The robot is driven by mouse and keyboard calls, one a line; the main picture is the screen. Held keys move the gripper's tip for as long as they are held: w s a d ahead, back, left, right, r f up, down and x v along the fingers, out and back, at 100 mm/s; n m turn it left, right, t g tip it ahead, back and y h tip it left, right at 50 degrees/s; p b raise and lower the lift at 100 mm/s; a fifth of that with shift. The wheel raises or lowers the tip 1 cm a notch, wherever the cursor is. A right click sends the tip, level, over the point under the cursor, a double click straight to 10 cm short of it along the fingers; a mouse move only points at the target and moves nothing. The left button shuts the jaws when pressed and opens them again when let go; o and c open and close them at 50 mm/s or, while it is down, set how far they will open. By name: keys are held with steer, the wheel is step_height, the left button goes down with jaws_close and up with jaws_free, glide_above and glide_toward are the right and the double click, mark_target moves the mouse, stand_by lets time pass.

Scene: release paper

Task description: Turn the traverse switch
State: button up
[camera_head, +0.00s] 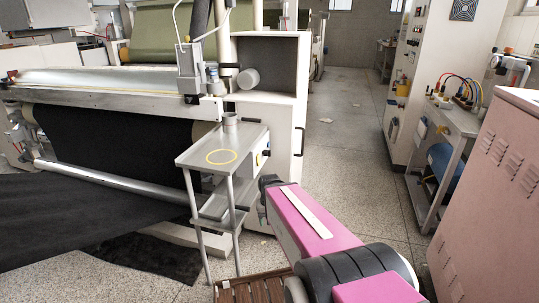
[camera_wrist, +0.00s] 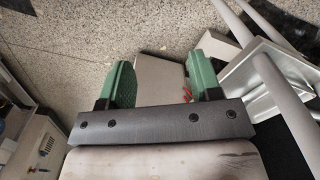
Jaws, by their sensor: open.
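No part is clearly labelled as the traverse switch. A small switch panel (camera_head: 263,157) with a yellow spot and a dark knob is on the right side of the grey metal stand in the head view. A grey control box (camera_head: 190,62) hangs above the roller on the machine; its details are too small to tell. My gripper (camera_wrist: 160,88) is open and empty, with its two green fingers well apart. A beige box-like surface and a small red part (camera_wrist: 187,95) show between and beyond the fingers. In the head view my pink arm hides most of the gripper.
The metal stand (camera_head: 192,158) has thin legs and a yellow ring on its top. A dark fabric sheet (camera_head: 80,215) runs from the machine at left. A pink cabinet (camera_head: 495,190) stands close at right.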

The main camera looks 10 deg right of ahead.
steer(key=w+y, duration=0.5)
steer(key=w, duration=0.2)
steer(key=n+t+y, duration=0.5)
steer(key=t+y, duration=0.3)
steer(key=y, duration=0.3)
glide_toward(269, 153)
steer(key=x, duration=1)
steer(key=shift+w+d+f, duration=0.15)
steer(key=shift+w+f, duration=0.15)
steer(key=shift+w, duration=0.05)
steer(key=c, duration=0.9)
